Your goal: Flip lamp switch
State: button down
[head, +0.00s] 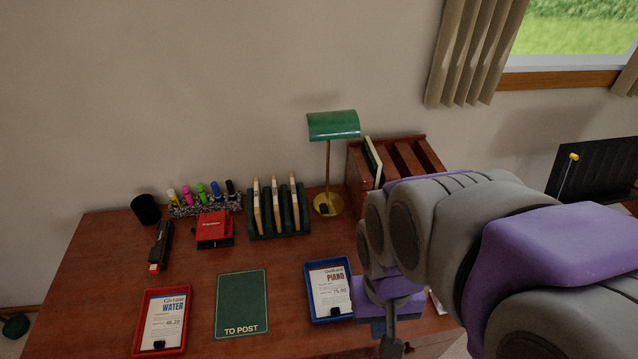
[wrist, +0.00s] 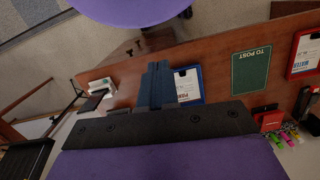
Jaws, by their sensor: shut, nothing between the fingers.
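The desk lamp (head: 334,126) has a green shade, a thin brass stem and a round brass base (head: 336,207). It stands upright at the back of the desk in the head view. A small black piece (head: 323,209), which looks like the switch, sits on the front left of the base. The lamp does not show in the wrist view. My gripper (head: 389,335) hangs over the right front of the desk, to the right of and nearer than the lamp, apart from it. In the wrist view its fingers (wrist: 157,70) are together and empty.
A wooden rack (head: 425,155) stands right of the lamp, and a green holder (head: 278,224) with upright pieces stands left. A blue tray (head: 329,290), a green TO POST mat (head: 241,305) and a red tray (head: 160,322) lie in front. My arm hides the desk's right side.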

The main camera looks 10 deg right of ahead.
jog(key=w+a+m, duration=0.1)
jog(key=w+m, duration=0.1)
jog(key=w, duration=0.6)
jog(key=m+t+p, duration=0.4)
jog(key=m+t, duration=0.2)
jog(key=m, duration=0.9)
send_over(323, 204)
jog(key=s, duration=0.6)
notch_tip(323, 204, down, 15)
jog(key=b+x, duration=0.1)
jog(key=x, duration=0.3)
jog(key=b+x, duration=0.1)
jog(key=x, duration=0.3)
jog(key=b+x, duration=0.1)
jog(key=x, duration=0.3)
jog(key=shift+s+a+f, duration=0.15)
jog(key=shift+f, duration=0.65)
jog(key=shift+d, duration=0.2)
